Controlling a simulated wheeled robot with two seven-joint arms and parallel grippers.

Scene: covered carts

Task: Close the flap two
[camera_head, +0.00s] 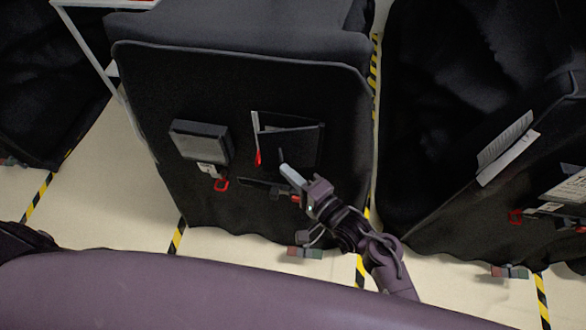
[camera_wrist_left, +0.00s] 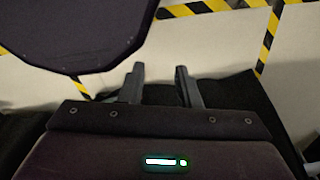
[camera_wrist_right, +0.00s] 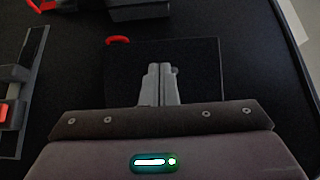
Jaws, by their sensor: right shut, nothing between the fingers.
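A black covered cart (camera_head: 150,85) stands in the middle of the head view. Its front carries a dark rectangular pocket with a flap (camera_head: 298,150) at the right, and a raised dark box-like flap (camera_head: 205,139) at the left. I cannot tell from any label which is flap two.
A red tag (camera_head: 257,156) hangs beside the right pocket, and a red loop (camera_head: 221,184) below the left flap. Another covered cart (camera_head: 430,140) stands at the right with white papers (camera_head: 505,148). Yellow-black tape (camera_head: 176,238) marks the pale floor.

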